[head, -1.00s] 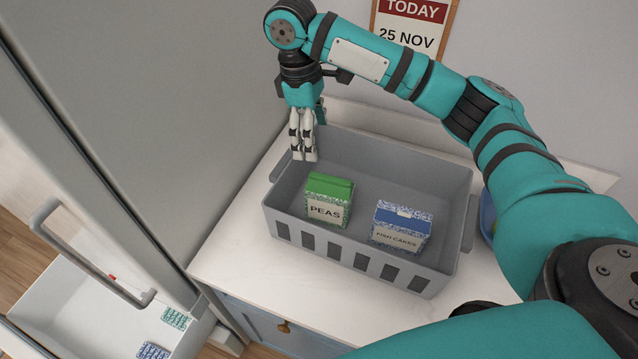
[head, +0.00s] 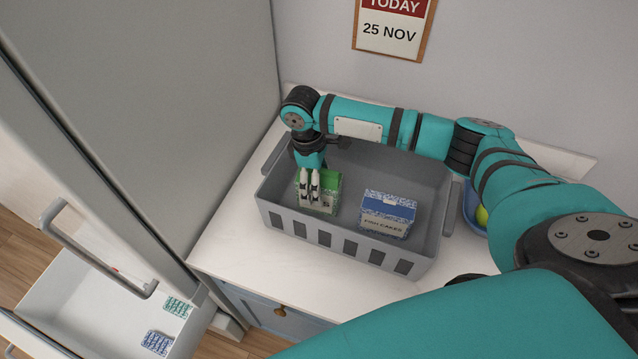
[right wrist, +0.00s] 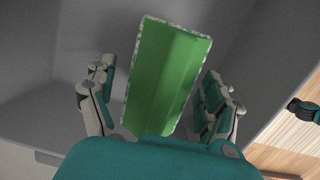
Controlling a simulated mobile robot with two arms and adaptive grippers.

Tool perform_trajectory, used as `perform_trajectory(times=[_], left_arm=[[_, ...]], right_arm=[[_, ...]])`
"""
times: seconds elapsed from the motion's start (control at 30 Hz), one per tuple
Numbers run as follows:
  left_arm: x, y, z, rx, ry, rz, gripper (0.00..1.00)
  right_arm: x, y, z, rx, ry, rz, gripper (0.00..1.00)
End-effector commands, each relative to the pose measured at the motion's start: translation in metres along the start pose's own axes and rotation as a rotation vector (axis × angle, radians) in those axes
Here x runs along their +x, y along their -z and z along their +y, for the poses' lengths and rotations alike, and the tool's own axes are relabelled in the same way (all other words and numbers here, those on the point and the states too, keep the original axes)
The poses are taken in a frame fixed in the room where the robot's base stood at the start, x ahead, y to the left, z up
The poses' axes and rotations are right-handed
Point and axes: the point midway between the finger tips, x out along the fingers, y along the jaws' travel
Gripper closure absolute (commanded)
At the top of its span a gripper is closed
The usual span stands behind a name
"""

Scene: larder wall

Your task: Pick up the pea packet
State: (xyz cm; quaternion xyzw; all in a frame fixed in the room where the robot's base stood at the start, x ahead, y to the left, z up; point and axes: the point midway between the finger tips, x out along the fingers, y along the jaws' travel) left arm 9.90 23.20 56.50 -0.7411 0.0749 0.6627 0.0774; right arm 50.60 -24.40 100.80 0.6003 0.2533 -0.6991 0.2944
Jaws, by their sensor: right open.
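The pea packet (head: 329,189), a green-topped box, stands in the left part of the grey crate (head: 350,244). My right gripper (head: 311,200) points down into the crate at the packet and hides part of its front and label. In the right wrist view the packet's green top (right wrist: 166,75) lies between the open fingers of my right gripper (right wrist: 165,105), with a gap visible on both sides. My left gripper is not in view.
A blue-topped fish cakes box (head: 388,214) stands in the crate right of the packet. A blue bowl (head: 473,212) sits beyond the crate's right end. At lower left is an open drawer (head: 100,312) with two small packs. The white counter (head: 228,250) is clear in front.

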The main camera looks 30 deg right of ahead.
Motion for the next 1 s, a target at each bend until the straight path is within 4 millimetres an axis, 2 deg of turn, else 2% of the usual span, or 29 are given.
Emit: perform_trajectory(times=[0.13,0.37,1.0], left_arm=[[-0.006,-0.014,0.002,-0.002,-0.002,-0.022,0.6],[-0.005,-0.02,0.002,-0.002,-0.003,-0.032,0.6],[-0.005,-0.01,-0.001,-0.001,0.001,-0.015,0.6]], right_arm=[[0.013,0.0,0.0,0.0,0.0,-0.001,0.15],[0.016,0.001,0.001,0.0,-0.001,0.001,0.15],[0.015,0.001,0.001,0.0,-0.001,0.001,0.98]])
